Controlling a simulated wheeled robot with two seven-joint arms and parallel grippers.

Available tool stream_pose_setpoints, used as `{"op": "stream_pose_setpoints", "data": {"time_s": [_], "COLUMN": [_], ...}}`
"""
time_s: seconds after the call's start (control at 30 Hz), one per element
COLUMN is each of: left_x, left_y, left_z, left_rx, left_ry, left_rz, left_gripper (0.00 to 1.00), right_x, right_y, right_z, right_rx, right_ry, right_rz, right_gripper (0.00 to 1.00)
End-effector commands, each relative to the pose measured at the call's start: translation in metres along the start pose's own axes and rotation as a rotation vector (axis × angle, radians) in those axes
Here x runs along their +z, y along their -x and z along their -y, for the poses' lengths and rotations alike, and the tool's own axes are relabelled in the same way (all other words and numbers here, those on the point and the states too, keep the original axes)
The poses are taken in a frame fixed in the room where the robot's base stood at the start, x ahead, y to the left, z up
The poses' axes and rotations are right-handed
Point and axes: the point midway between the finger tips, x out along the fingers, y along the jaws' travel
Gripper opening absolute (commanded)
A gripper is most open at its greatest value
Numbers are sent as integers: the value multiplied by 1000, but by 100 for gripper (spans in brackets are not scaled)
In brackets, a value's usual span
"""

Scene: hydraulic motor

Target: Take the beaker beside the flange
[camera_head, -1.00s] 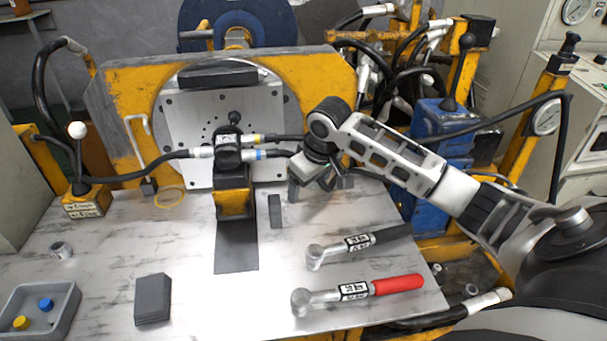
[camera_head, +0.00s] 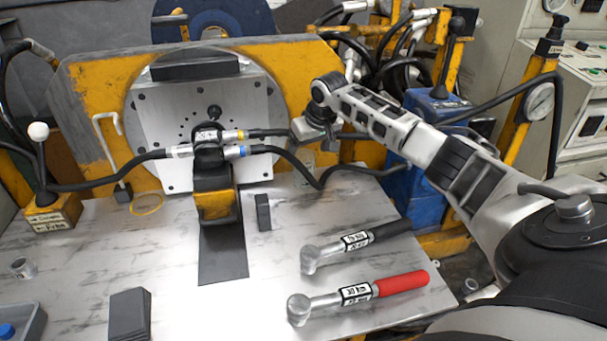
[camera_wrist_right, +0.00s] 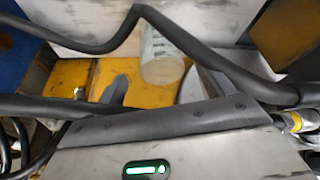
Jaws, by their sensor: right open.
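A clear beaker (camera_head: 303,176) stands on the metal table, to the lower right of the round flange plate (camera_head: 255,110). It is faint in the head view. The right wrist view shows the beaker (camera_wrist_right: 161,62) as a see-through cylinder just beyond my right gripper (camera_wrist_right: 153,90), in line with the gap between its dark fingers. The fingers are apart and nothing is held. In the head view my right gripper (camera_head: 308,128) is above the beaker, with its fingertips mostly hidden. My left gripper is out of view.
Black hoses (camera_head: 300,162) run from the central valve block past the beaker and cross the wrist view. Two torque wrenches (camera_head: 350,243) (camera_head: 355,291) lie in front.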

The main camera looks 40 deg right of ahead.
Motion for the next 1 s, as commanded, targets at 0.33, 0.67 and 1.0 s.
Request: {"op": "stream_pose_setpoints", "data": {"time_s": [0.33, 0.67, 1.0], "left_x": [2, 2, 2], "left_y": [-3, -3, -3], "left_z": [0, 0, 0], "left_rx": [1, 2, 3], "left_ry": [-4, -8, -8], "left_rz": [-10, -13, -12], "left_gripper": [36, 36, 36], "right_x": [0, -1, -1], "right_y": [-44, -53, -52], "right_z": [1, 0, 0], "right_rx": [-1, 1, 0], "right_ry": [-1, 2, 1], "right_rz": [0, -2, -2], "right_gripper": [81, 81, 32]}}
